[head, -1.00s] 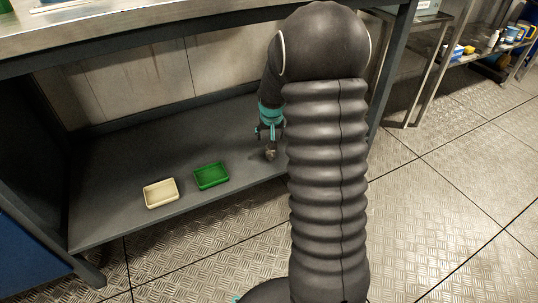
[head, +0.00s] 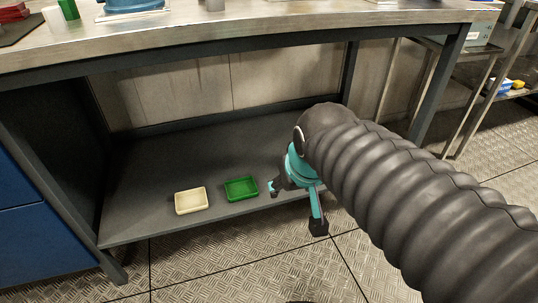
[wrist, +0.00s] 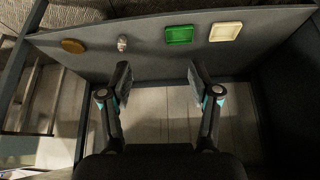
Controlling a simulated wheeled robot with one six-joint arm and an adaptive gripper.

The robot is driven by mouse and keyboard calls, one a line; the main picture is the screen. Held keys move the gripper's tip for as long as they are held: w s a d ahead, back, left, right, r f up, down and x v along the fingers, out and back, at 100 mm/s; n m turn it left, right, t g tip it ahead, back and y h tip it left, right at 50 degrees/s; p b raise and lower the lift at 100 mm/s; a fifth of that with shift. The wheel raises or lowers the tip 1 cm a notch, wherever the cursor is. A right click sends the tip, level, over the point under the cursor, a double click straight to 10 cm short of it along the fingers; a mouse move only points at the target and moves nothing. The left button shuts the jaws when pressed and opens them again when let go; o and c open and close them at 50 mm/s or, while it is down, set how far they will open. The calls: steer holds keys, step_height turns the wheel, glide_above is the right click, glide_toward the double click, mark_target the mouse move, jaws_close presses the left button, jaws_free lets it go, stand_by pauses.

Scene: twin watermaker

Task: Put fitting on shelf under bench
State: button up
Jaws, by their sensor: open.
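A small pale grey metal fitting (wrist: 122,43) rests on the dark shelf under the bench (wrist: 145,58), as the wrist view shows. It lies between a brown-orange disc and a green tray. My gripper (wrist: 158,80) is open with nothing between its fingers, apart from the fitting. In the head view my gripper (head: 295,208) is at the shelf's front edge, right of the green tray, with its fingers spread. The fitting is hidden behind my arm in the head view.
The green tray (head: 241,197) and a cream tray (head: 191,209) sit near the shelf's front edge. The round disc (wrist: 73,46) is on the shelf too. The bench top (head: 250,38) overhangs the shelf. The back and left of the shelf are clear.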

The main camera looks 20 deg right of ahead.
steer(key=shift+n, duration=0.3)
steer(key=s, duration=0.4)
steer(key=shift+s+a+f, duration=0.15)
steer(key=shift+s+a, duration=0.15)
steer(key=shift+a, duration=0.1)
stand_by(0.8)
